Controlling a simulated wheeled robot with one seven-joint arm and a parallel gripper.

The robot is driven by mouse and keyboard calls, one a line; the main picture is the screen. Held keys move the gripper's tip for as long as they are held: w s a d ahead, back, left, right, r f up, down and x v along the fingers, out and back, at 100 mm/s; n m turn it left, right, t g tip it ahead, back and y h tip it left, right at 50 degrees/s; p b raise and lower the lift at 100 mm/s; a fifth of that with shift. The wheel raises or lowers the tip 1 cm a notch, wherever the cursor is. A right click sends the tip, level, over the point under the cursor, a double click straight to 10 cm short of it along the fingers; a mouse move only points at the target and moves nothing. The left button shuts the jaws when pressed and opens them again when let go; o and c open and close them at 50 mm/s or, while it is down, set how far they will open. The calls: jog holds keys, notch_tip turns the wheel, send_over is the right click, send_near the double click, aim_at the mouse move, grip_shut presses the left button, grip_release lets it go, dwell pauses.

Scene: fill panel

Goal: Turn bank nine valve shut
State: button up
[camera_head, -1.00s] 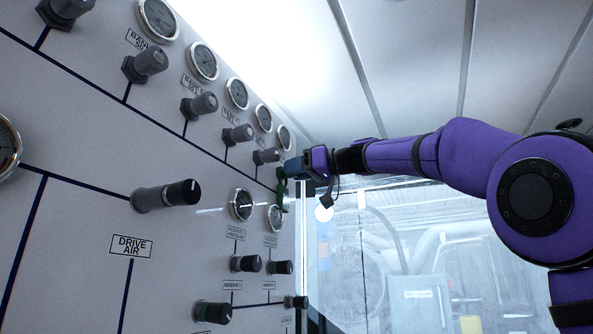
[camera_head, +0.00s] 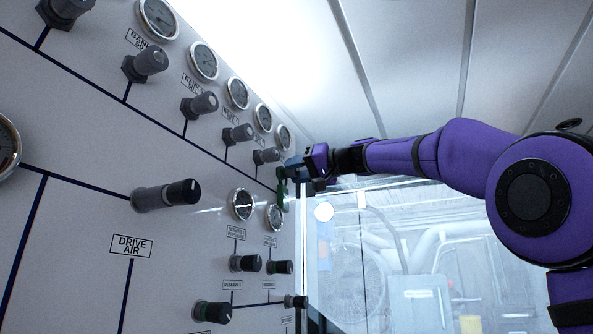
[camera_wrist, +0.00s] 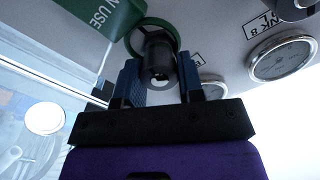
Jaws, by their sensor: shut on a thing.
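My gripper (camera_head: 296,170) is at the far end of the upper valve row in the head view. In the wrist view my gripper (camera_wrist: 160,82) has its blue fingers on either side of a black valve knob (camera_wrist: 158,55), shut on it. A green ring surrounds the valve behind the knob, with a green tag (camera_wrist: 108,28) reading "IN USE" at upper left. The green tag (camera_head: 282,190) also shows just below my gripper in the head view. The held valve's own label is not readable. A label ending "NK 8" (camera_wrist: 264,25) is to the right.
Several grey knobs, such as this one (camera_head: 267,156), line the upper row below round gauges (camera_head: 284,137). Black knobs (camera_head: 246,263) and two gauges sit lower on the panel. A clear window (camera_head: 390,260) is beyond the panel's far edge.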

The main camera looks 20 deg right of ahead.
jog(key=m, duration=0.4)
jog(key=shift+m, duration=0.4)
jog(key=m, duration=0.3)
jog(key=shift+f+m, duration=0.1)
jog(key=shift+m, duration=0.2)
jog(key=m, duration=0.4)
jog(key=shift+m, duration=0.3)
jog(key=m, duration=0.3)
jog(key=shift+f+m, duration=0.1)
jog(key=shift+m, duration=0.2)
jog(key=m, duration=0.4)
jog(key=shift+f, duration=0.1)
jog(key=m, duration=0.8)
jog(key=shift+m, duration=0.3)
jog(key=shift+f+m, duration=0.1)
jog(key=shift+m, duration=1.8)
